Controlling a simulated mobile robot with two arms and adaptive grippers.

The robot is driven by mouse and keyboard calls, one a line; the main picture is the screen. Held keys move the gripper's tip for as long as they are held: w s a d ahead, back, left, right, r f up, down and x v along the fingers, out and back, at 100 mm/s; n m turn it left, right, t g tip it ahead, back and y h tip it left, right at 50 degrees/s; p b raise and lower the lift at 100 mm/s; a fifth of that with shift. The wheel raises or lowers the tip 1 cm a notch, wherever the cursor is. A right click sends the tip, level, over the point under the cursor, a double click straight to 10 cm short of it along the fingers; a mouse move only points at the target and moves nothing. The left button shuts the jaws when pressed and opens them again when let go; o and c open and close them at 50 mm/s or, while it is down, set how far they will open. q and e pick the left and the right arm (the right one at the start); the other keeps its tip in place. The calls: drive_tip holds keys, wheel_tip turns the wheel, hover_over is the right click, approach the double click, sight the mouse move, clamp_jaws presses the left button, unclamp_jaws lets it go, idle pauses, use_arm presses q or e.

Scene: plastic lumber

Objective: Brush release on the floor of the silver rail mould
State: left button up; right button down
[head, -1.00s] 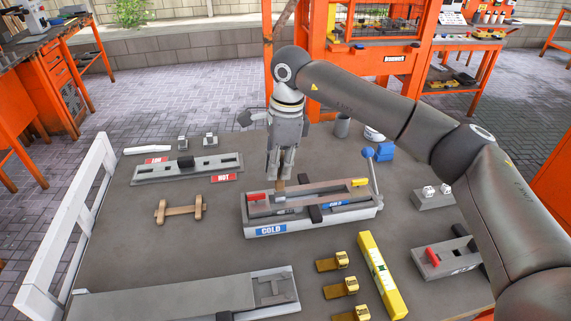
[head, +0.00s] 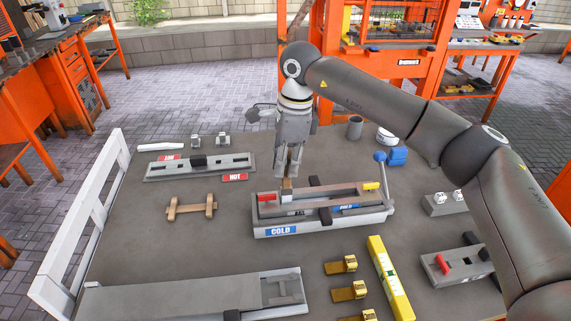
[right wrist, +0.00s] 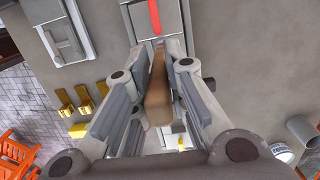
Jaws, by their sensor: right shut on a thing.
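The silver rail mould (head: 348,194) is a long grey trough in a grey station with a blue COLD label (head: 281,231). A red piece is at its left end and a yellow one at its right. My right gripper (head: 289,168) points down over the mould's left part and is shut on a brush (head: 287,185) with a brown wooden handle. The brush handle (right wrist: 158,95) shows between the fingers in the right wrist view. The brush's lower end is at the mould's left part; I cannot tell whether it touches the floor. My left gripper is not in view.
A second grey station (head: 160,173) with a red HOT label lies behind left. A wooden piece (head: 191,207), yellow level (head: 390,280) and brass clamps (head: 343,264) lie around.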

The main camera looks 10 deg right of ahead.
drive_tip(key=shift+r+p, duration=2.05)
drive_tip(key=shift+r, duration=1.5)
drive_tip(key=c, duration=2.2)
unclamp_jaws()
drive_tip(key=shift+a, duration=0.1)
clamp_jaws()
